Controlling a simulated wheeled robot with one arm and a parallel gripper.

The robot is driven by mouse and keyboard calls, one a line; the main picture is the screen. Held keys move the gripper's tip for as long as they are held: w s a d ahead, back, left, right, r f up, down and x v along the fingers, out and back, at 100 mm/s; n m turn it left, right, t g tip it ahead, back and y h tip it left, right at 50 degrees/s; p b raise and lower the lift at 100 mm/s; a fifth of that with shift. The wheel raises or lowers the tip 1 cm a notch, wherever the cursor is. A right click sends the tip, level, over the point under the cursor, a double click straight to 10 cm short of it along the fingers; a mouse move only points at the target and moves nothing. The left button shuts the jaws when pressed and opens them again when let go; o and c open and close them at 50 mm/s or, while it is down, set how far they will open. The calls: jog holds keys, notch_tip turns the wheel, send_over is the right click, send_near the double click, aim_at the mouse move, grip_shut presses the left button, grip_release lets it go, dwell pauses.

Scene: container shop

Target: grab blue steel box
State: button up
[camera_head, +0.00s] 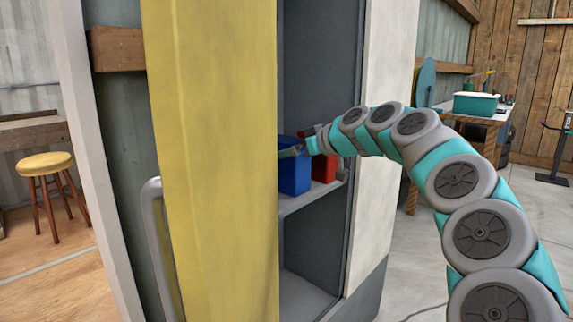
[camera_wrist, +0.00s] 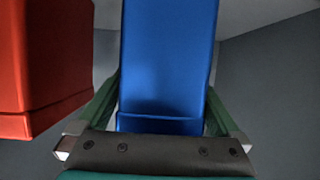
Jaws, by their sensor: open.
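The blue steel box (camera_head: 294,172) stands on a shelf inside an open cabinet in the head view, partly hidden by the yellow door and my arm. In the wrist view the blue box (camera_wrist: 167,65) is upright in the middle of the picture. My gripper (camera_wrist: 160,105) is open, with one green finger on each side of the blue box. I cannot tell whether the fingers touch it.
A red box (camera_wrist: 45,65) stands close to the left of the blue box in the wrist view; the head view shows it (camera_head: 322,165) to the right. The yellow door (camera_head: 215,160) and cabinet side wall (camera_head: 382,150) flank the opening. The shelf (camera_head: 308,197) has an empty compartment below.

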jog(key=shift+c, duration=0.2)
grip_shut()
dwell(0.6)
